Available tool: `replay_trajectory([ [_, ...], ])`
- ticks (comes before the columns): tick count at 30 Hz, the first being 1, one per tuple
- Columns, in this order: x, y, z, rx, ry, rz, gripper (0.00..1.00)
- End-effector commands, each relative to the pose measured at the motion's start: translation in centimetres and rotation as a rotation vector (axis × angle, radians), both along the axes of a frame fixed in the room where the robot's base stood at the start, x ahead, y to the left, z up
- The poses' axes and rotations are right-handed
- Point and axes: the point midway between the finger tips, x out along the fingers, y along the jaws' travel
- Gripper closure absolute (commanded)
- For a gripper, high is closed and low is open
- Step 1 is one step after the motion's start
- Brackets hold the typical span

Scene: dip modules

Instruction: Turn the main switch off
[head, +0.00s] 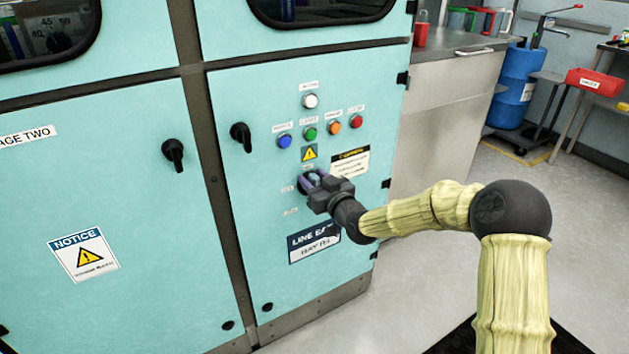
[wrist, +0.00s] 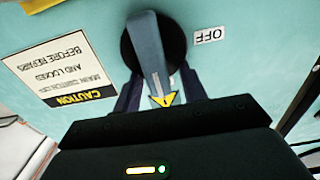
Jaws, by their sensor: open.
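The main switch (wrist: 150,58) is a grey-blue handle on a round black base, set in the teal cabinet door (head: 270,245). In the wrist view a yellow pointer shows at the handle's near end, and an OFF label (wrist: 209,36) sits to the right of the base. My gripper (head: 317,180) is at the switch, below the row of buttons. Its two fingers stand on either side of the handle, jaws open; I cannot tell whether they touch it. In the head view my gripper hides most of the switch.
Blue, green, orange and red buttons (head: 356,121) and a white one (head: 310,101) sit above the switch. Black door handles (head: 241,136) stick out to the left. A caution label (wrist: 70,77) is beside the switch. A steel counter (head: 440,110) stands right of the cabinet, with open floor before it.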

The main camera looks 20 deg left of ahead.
Motion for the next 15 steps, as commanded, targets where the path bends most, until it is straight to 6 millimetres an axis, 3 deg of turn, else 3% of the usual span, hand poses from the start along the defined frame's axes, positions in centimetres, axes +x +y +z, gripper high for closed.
replay_trajectory([
  [5, -0.02, 0.01, 0.03, 0.0, 0.0, 0.0, 0.58],
  [12, -0.03, -0.01, 0.03, 0.0, 0.0, 0.0, 1.0],
  [15, -0.05, -0.01, 0.03, 0.0, -0.001, 0.0, 1.0],
])
